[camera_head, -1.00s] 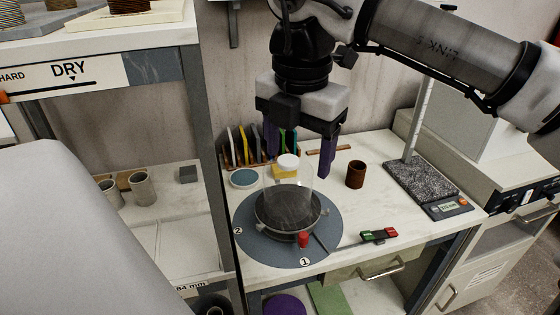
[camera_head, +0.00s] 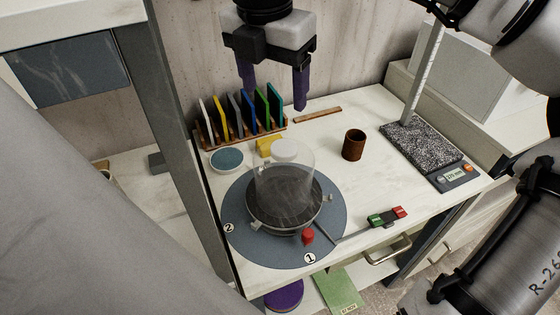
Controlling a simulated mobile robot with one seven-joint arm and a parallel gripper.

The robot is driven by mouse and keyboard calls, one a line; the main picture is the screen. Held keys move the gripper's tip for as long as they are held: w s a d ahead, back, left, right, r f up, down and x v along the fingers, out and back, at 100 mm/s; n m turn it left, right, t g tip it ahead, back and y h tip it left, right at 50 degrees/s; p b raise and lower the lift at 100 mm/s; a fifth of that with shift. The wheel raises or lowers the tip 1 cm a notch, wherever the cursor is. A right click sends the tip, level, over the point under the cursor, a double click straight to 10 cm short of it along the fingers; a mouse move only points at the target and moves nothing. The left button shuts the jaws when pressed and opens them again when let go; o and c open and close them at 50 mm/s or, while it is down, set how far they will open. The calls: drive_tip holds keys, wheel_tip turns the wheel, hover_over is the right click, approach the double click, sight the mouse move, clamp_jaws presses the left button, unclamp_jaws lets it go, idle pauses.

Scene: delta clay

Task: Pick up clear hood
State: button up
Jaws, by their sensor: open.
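The clear hood (camera_head: 300,172) is a see-through dome with a white knob (camera_head: 285,149) on top. It stands upright over a dark round platter (camera_head: 285,212) on a grey disc (camera_head: 240,245) marked 1 and 2. My gripper (camera_head: 273,92) is at the top of the view, above and behind the hood. Its two purple fingers point down, are spread apart and hold nothing. The gripper is clear of the hood.
A rack of colored slats (camera_head: 240,132) stands behind the hood, with a yellow block (camera_head: 269,146) and a blue-topped dish (camera_head: 228,160) nearby. A brown cup (camera_head: 353,145) is to the right. A red knob (camera_head: 308,237) and a red-green switch (camera_head: 388,217) sit in front.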

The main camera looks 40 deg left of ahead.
drive_tip(key=p, duration=0.1)
hover_over(284, 147)
drive_tip(key=s, duration=0.1)
drive_tip(key=f, duration=0.7)
drive_tip(key=shift+a, duration=0.35)
drive_tip(key=shift+w+d+f+p, duration=0.15)
drive_tip(key=shift+f+p, duration=0.25)
drive_tip(key=shift+f, duration=0.5)
drive_tip(key=shift+w+d+f+p, duration=0.1)
drive_tip(key=shift+f+p, duration=0.35)
drive_tip(key=shift+f, duration=0.5)
drive_tip(key=shift+w+d+f+p, duration=0.15)
drive_tip(key=shift+f+p, duration=0.25)
drive_tip(key=shift+f, duration=0.5)
drive_tip(key=c, duration=1.4)
